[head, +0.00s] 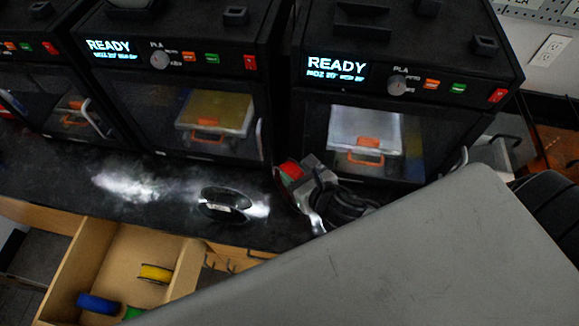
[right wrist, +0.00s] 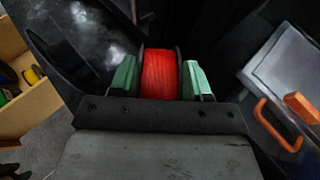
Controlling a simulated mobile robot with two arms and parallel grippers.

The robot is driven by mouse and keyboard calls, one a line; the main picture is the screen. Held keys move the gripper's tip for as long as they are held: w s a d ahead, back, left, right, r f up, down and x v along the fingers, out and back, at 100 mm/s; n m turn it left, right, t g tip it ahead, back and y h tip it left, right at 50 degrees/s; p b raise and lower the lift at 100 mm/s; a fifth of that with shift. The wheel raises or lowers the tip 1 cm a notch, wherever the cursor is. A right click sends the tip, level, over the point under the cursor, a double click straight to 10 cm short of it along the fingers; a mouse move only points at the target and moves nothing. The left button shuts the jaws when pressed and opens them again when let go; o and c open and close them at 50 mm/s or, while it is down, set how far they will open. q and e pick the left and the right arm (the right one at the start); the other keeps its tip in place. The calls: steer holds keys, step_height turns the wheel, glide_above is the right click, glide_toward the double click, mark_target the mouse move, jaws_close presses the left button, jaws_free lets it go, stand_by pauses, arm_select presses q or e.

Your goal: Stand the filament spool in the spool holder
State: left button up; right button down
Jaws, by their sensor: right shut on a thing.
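The red filament spool (right wrist: 163,75) is between the two green-padded fingers of my right gripper (right wrist: 162,80), which is shut on it. In the head view the red spool (head: 291,170) shows partly, beside my right gripper (head: 300,180), above the dark bench in front of the printers. A low black oval object (head: 225,203) with a pale label stands on the bench left of the gripper. It may be the spool holder, but I cannot tell for sure. A gap separates it from the spool. My left gripper is not in view.
Black printers marked READY (head: 205,80) (head: 400,90) line the back of the bench. An open wooden drawer (head: 115,245) at lower left holds yellow (head: 156,273), blue (head: 98,303) and green spools. The bench (head: 85,185) left of the oval object is clear.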

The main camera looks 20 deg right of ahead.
mark_target(289, 166)
steer(key=w, duration=0.2)
steer(key=shift+w+a+r, duration=0.1)
steer(key=shift+w+a, duration=0.2)
steer(key=shift+w, duration=0.3)
step_height(289, 166, down, 3)
steer(key=shift+s+f+p, duration=0.1)
steer(key=shift+f+p, duration=0.1)
steer(key=shift+p, duration=0.1)
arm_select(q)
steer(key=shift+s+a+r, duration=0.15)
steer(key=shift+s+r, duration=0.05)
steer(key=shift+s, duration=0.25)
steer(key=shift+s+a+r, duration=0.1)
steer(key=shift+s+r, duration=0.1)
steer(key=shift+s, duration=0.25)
arm_select(e)
steer(key=shift+f, duration=0.15)
steer(key=shift+f, duration=0.2)
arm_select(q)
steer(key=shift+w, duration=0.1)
arm_select(e)
steer(key=c, duration=0.5)
jaws_free()
